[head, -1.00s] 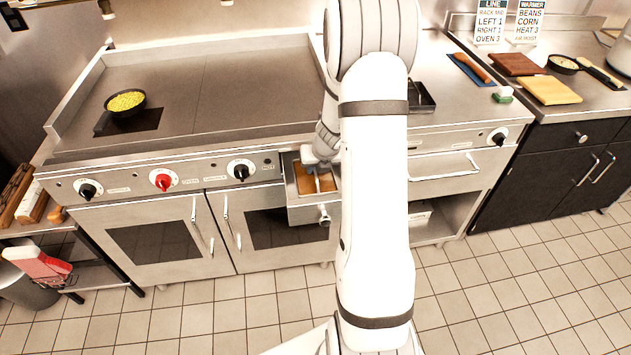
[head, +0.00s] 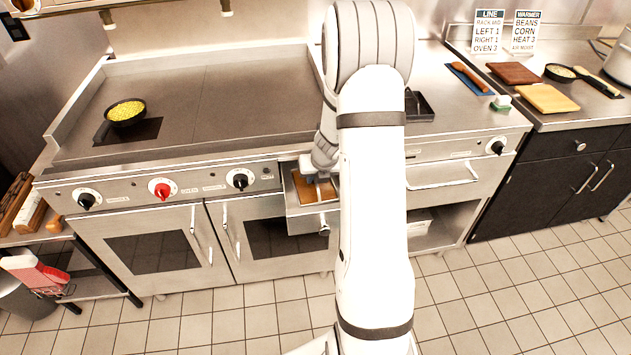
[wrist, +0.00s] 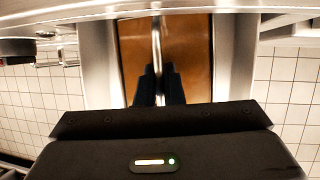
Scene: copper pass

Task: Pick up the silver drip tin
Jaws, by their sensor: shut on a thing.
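The silver drip tin (head: 304,222) is an open metal box with a brown inside, standing out from the range front just right of the black knob in the head view. In the wrist view its bright side wall (wrist: 235,65) and brown inside show, with a thin silver bar (wrist: 156,45) running over the middle. My gripper (wrist: 158,80) points down into the tin, its two dark fingers closed on that bar. In the head view my gripper (head: 318,182) is at the tin's top, and my arm hides the tin's right side. I cannot tell whether the tin is lifted.
A black pan of yellow corn (head: 126,112) sits on the griddle (head: 225,100) at the left. Oven doors with upright handles (head: 150,245) lie below the range front. A drawer handle (head: 442,178) sticks out right of my arm. The tiled floor (head: 215,315) in front is clear.

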